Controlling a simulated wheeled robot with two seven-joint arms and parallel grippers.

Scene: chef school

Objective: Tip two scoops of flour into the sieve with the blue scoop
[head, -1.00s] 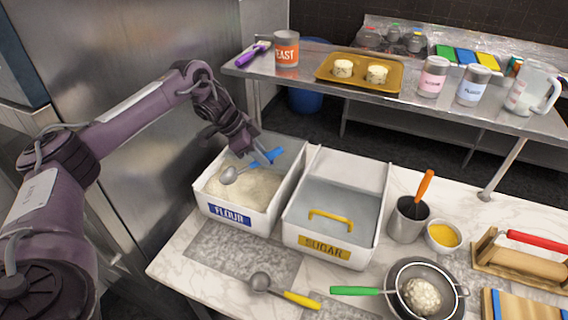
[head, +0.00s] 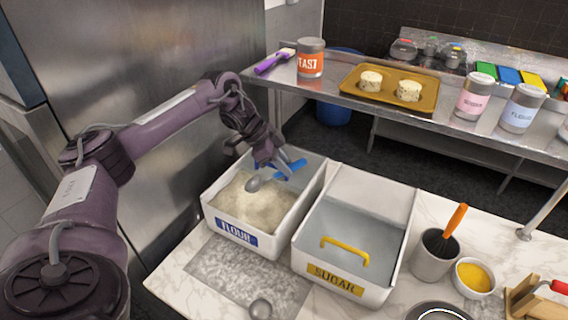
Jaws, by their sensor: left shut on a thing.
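My left gripper (head: 281,163) is shut on the handle of the blue scoop (head: 291,169). The scoop's grey bowl (head: 254,184) is over the flour (head: 251,207) in the white flour bin (head: 211,207), near the bin's back part. Whether the bowl touches the flour or holds any, I cannot tell. The sieve (head: 440,314) shows only as a dark rim cut off by the bottom edge, right of centre, so its contents are hidden. My right gripper is not in view.
The sugar bin (head: 382,292) with a yellow handle stands right of the flour bin. A grey pot (head: 432,258) with an orange-handled tool and a yellow-filled bowl (head: 474,279) stand farther right. A metal shelf (head: 420,127) holds a yeast tin (head: 311,60) and a tray (head: 388,108).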

